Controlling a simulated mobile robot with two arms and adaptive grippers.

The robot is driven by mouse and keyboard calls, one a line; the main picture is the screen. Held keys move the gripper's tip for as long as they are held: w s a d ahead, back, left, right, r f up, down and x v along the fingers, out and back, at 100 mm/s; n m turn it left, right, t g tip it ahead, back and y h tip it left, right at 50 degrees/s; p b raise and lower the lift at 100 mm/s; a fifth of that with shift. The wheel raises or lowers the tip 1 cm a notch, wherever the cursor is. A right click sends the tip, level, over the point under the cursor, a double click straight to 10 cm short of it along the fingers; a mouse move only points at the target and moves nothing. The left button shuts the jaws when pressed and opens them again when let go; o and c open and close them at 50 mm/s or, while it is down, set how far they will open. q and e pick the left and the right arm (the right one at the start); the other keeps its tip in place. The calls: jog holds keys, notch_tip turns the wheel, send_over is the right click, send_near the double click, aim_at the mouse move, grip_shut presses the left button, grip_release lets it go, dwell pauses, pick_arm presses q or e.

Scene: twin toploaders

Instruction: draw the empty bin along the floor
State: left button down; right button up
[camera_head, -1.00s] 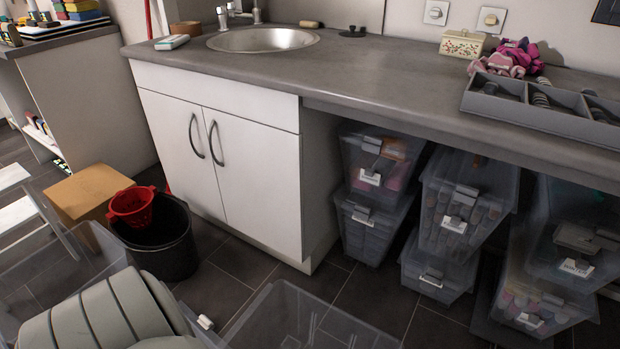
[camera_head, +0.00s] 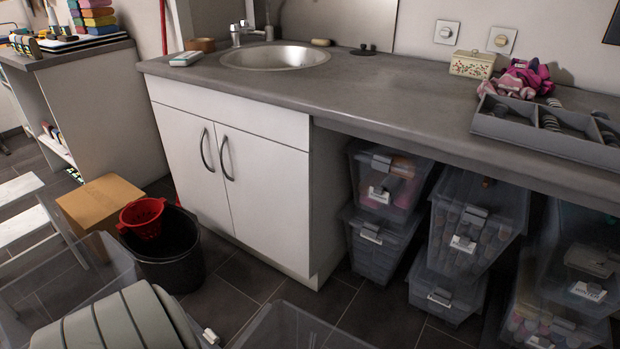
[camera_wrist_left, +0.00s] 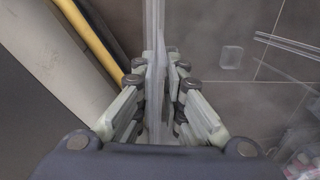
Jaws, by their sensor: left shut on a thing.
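A clear plastic bin (camera_head: 285,328) shows at the bottom middle of the head view. Only its far rim and part of its walls are in the picture, and I see nothing in that part. In the left wrist view, my left gripper (camera_wrist_left: 158,90) is shut on an upright clear plastic wall (camera_wrist_left: 154,30), which appears to be the bin's. The rest of the held thing is hard to make out there. Neither gripper shows in the head view, and my right gripper is in no frame.
Another clear bin (camera_head: 40,292) and a grey ribbed object (camera_head: 115,325) are at lower left. A black bucket (camera_head: 175,268) with a red strainer (camera_head: 142,216) stands by the white cabinet (camera_head: 262,185). Filled clear boxes (camera_head: 445,292) are stacked under the counter. Some dark tiled floor (camera_head: 235,288) is bare.

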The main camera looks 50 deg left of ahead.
pick_arm(q)
jog(key=shift+s+d, duration=0.65)
jog(key=shift+s, duration=0.2)
jog(key=c, duration=1.6)
grip_release()
notch_tip(320, 180, up, 12)
jog(key=shift+a, duration=0.35)
